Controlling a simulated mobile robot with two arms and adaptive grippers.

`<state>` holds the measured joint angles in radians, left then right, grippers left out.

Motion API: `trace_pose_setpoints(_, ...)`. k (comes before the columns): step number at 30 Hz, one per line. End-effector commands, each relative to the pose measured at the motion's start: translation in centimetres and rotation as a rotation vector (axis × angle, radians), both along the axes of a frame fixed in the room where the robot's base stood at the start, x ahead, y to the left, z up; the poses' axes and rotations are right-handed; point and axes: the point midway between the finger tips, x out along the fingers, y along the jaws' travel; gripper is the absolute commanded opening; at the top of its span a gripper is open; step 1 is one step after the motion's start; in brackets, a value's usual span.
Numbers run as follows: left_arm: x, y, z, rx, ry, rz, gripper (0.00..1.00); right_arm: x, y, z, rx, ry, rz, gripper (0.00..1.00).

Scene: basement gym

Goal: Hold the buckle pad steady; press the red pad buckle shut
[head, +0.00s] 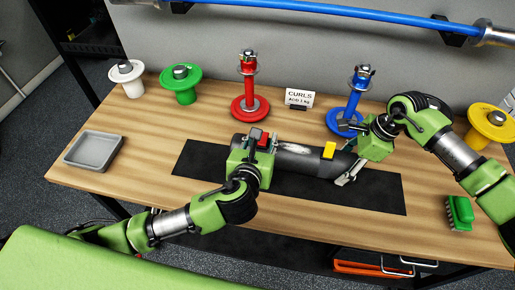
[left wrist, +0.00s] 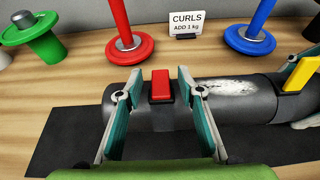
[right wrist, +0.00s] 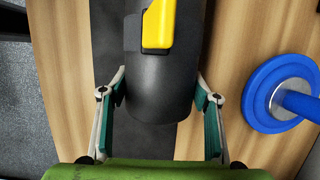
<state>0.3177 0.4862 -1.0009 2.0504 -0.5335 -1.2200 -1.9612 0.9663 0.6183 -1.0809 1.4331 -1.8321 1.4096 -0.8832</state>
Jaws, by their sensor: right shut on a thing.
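The dark grey cylindrical buckle pad (head: 290,159) lies across the black mat on the bench. The red pad buckle (left wrist: 161,85) sits on top near its left end, the yellow buckle (head: 329,150) near its right end. My left gripper (left wrist: 158,88) is open over the pad's left part, one finger on each side of the red buckle, apart from it. My right gripper (right wrist: 160,88) is shut on the pad's right end (right wrist: 160,75), a finger on each side. Whether the red buckle is fully pressed down cannot be told.
Behind the pad stand a red post (head: 248,75), a blue post (head: 357,95) and a "CURLS" card (head: 300,97). A grey tray (head: 94,151) is at left, a green brush (head: 459,213) at right. The black mat (head: 385,190) is bare in front of the pad.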

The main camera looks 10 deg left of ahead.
Motion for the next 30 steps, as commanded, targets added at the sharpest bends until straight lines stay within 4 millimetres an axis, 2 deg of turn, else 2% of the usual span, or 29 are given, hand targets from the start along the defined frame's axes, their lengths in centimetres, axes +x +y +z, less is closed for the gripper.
trace_pose_setpoints(1,-1.2,-0.1,0.4,-0.002,0.002,-0.003,0.35,0.0,-0.1,-0.1,-0.001,0.000,-0.001,0.29)
trace_pose_setpoints(6,-4.6,0.0,1.7,-0.001,0.002,-0.004,0.35,0.0,-0.1,-0.1,-0.001,0.001,-0.001,0.29)
trace_pose_setpoints(12,-7.3,0.1,2.8,-0.001,0.002,-0.002,0.35,0.0,0.0,-0.1,-0.001,0.001,0.000,0.29)
trace_pose_setpoints(17,-8.1,0.1,3.2,0.000,0.000,0.000,0.35,0.0,0.0,-0.1,-0.001,0.001,0.000,0.29)
trace_pose_setpoints(27,-8.1,0.2,3.2,0.000,0.000,0.000,0.35,0.0,0.0,-0.1,-0.001,0.001,0.000,0.29)
trace_pose_setpoints(28,-8.1,0.1,3.2,0.000,0.001,0.000,0.35,0.0,0.0,-0.1,-0.001,0.001,0.000,0.62)
trace_pose_setpoints(30,-8.1,0.1,3.2,0.000,0.001,0.000,0.35,0.0,0.0,-0.1,-0.001,0.001,0.000,0.76)
